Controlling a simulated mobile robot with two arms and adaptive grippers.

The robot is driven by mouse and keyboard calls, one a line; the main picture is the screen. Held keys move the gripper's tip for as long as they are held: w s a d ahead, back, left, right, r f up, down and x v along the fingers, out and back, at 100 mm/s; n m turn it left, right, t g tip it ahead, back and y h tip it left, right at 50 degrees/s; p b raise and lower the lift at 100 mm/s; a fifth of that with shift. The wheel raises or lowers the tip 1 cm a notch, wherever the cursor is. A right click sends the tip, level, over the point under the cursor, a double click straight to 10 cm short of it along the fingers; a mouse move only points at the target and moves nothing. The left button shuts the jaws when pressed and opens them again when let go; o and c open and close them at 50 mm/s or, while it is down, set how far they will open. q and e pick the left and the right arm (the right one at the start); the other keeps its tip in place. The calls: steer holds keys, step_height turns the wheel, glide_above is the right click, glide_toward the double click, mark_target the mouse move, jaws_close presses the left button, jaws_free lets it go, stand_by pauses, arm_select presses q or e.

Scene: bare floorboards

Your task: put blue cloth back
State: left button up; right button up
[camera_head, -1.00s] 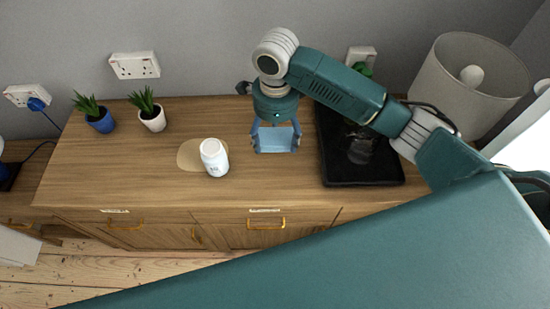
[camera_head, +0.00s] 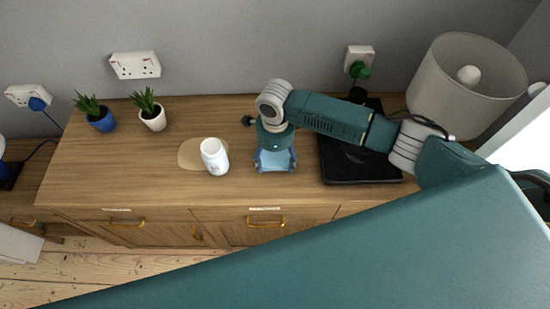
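The blue cloth (camera_head: 275,160) is a pale blue piece between the fingers of my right gripper (camera_head: 275,165), mostly hidden by the gripper above it. The gripper points down with a finger at each side of the cloth, and its fingers are shut on it. They are low over the wooden cabinet top (camera_head: 110,175), near its front edge. I cannot tell whether the cloth touches the wood. My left gripper is not in view.
A white bottle (camera_head: 215,157) stands left of the gripper beside a tan round patch (camera_head: 189,154). A black tray (camera_head: 350,172) lies close on the right, partly under my arm. A lamp (camera_head: 465,85) and two potted plants (camera_head: 101,119) (camera_head: 151,113) stand farther back.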

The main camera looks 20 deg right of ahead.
mark_target(275, 162)
steer(key=o, duration=0.4)
steer(key=shift+f, duration=0.1)
step_height(275, 162, up, 12)
steer(key=shift+r+b, duration=0.1)
steer(key=shift+b, duration=0.9)
